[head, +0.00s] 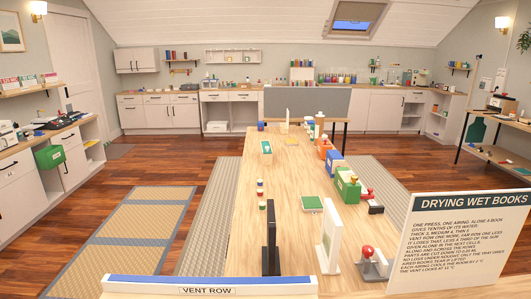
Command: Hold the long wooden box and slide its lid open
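I cannot make out a long wooden box with a sliding lid in the head view. A long pale wooden table (230,235) runs away from me down the middle. A small box-like thing with teal and white on it (266,147) lies toward the table's far left, too small to tell what it is. Neither of my grippers shows in this view.
On the table stand a black upright stand (270,245), a white upright panel (328,240), a red-knobbed device (369,260) and a green box (347,186). A "DRYING WET BOOKS" sign (463,240) fills the right front. The left middle of the tabletop is mostly clear.

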